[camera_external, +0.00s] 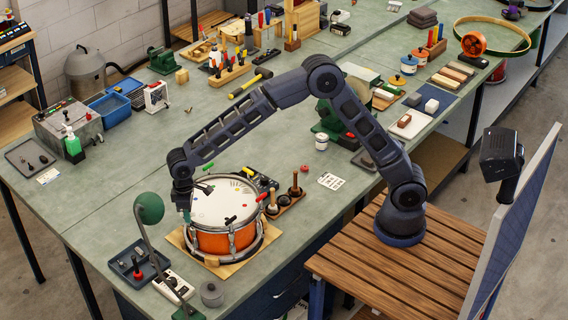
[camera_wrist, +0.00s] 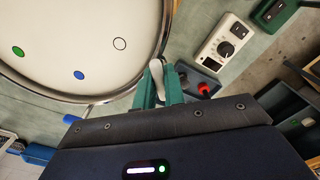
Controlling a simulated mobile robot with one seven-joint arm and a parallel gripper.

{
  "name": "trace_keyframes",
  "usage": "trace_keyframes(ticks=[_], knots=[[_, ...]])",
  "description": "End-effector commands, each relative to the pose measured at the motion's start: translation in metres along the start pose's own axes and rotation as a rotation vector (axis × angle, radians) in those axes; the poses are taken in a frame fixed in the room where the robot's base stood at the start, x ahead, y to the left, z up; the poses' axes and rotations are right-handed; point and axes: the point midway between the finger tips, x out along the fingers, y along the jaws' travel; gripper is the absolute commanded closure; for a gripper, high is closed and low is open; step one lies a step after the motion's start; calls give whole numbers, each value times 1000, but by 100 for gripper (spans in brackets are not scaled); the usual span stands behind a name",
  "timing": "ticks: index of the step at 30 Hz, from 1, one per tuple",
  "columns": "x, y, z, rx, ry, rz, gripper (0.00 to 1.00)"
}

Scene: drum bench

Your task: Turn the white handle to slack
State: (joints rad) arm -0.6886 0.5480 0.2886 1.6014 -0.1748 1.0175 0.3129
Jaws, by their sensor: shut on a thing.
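The orange drum (camera_external: 212,242) with a white head stands on a wooden board at the front of the bench. Part of its white head (camera_wrist: 80,40) and metal rim fills the upper left of the wrist view. The white handle (camera_wrist: 157,76) is at the rim, between the green fingers of my gripper (camera_wrist: 160,84). My gripper is shut on it. In the external view my gripper (camera_external: 186,213) is at the drum's left edge, and I cannot make out the white handle there. A blue handle (camera_wrist: 73,118) sits further along the rim.
A green lamp (camera_external: 149,208) stands close in front of the drum. A white box with a black knob (camera_wrist: 227,42) and a tray with a red-handled tool (camera_wrist: 205,89) lie beside the drum. A rack of wooden-handled tools (camera_external: 289,201) stands right of it.

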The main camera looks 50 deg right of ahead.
Motion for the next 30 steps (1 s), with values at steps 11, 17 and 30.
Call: trace_keyframes(ticks=[11,17,30], knots=[[1,1,0,-356,0,1,100],[1,1,0,-547,0,0,100],[0,1,0,-964,0,0,100]])
